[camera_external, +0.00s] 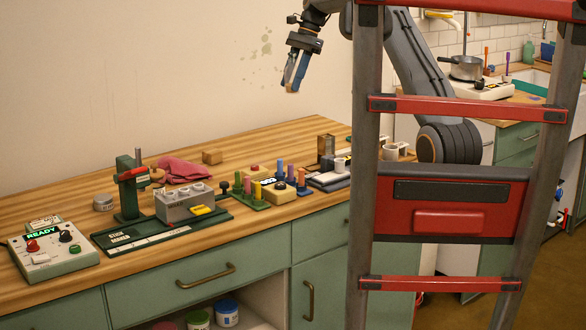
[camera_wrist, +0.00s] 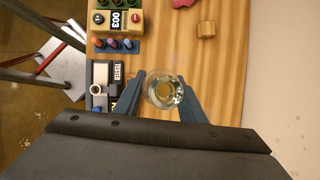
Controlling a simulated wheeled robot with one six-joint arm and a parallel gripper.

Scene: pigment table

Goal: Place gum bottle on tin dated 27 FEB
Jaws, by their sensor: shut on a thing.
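My gripper (camera_external: 291,86) is raised high above the worktop, in front of the wall, fingers pointing down. In the wrist view its two blue-grey fingers are closed on a clear round bottle (camera_wrist: 163,90) with yellowish content, seen from above; I take it as the gum bottle. In the external view the bottle is hardly distinguishable between the fingers. A small grey tin (camera_external: 103,202) stands on the worktop at the left. Lidded tins, a blue one (camera_external: 227,313) and a green one (camera_external: 197,319), stand in the open shelf below. No date is legible on any tin.
The wooden worktop (camera_external: 235,140) holds a READY control box (camera_external: 50,256), a green press stand (camera_external: 127,190), a grey block (camera_external: 184,205), a pink cloth (camera_external: 183,170), a wooden block (camera_external: 212,157) and coloured pegs. A red-barred frame (camera_external: 466,108) stands in front at right. The rear worktop is mostly clear.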

